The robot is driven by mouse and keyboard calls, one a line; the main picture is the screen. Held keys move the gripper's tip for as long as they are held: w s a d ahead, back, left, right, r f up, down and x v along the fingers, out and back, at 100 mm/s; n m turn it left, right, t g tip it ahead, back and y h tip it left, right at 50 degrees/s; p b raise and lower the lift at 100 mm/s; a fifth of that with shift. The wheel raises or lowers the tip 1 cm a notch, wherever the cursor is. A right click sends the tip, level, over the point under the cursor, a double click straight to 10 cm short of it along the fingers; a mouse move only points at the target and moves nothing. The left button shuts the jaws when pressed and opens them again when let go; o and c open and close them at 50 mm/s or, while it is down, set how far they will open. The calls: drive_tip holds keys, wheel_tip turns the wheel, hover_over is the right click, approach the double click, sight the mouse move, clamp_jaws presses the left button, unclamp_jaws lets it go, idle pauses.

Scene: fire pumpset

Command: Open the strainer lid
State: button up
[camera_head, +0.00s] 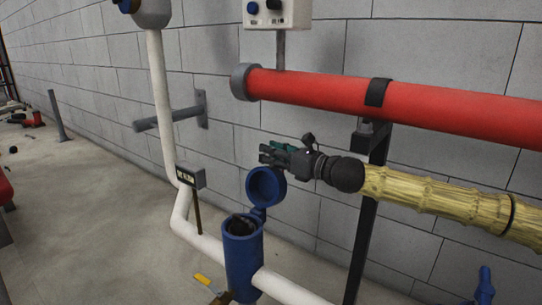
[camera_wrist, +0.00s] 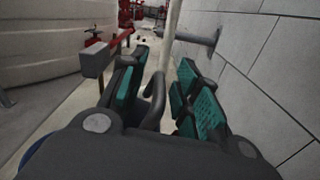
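The blue strainer (camera_head: 243,262) stands upright in the white pipe line, and its dark inside shows at the top. Its round blue lid (camera_head: 266,187) is swung up on the hinge at the strainer's rim, with its round face towards the head camera. My gripper (camera_head: 264,154) is just above the lid, pointing left. A sliver of blue shows at the lower left there. I cannot tell whether the gripper touches the lid.
A thick red pipe (camera_head: 420,105) runs along the block wall above my arm, on a black support post (camera_head: 365,220). A white pipe (camera_head: 160,105) rises at the left, with a small sign box (camera_head: 190,177) beside it. A yellow-handled valve (camera_head: 204,281) sits below.

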sight(265, 167)
drive_tip(key=shift+w+a, duration=0.1)
clamp_jaws()
drive_tip(key=shift+s+a+r+n, duration=0.3)
drive_tip(key=shift+s+a+n, duration=0.2)
drive_tip(key=shift+s+n, duration=0.2)
drive_tip(key=shift+s+a+r+n, duration=0.3)
drive_tip(key=shift+s+a+n, duration=0.2)
drive_tip(key=shift+s+n, duration=0.15)
unclamp_jaws()
drive_tip(key=shift+r, duration=0.1)
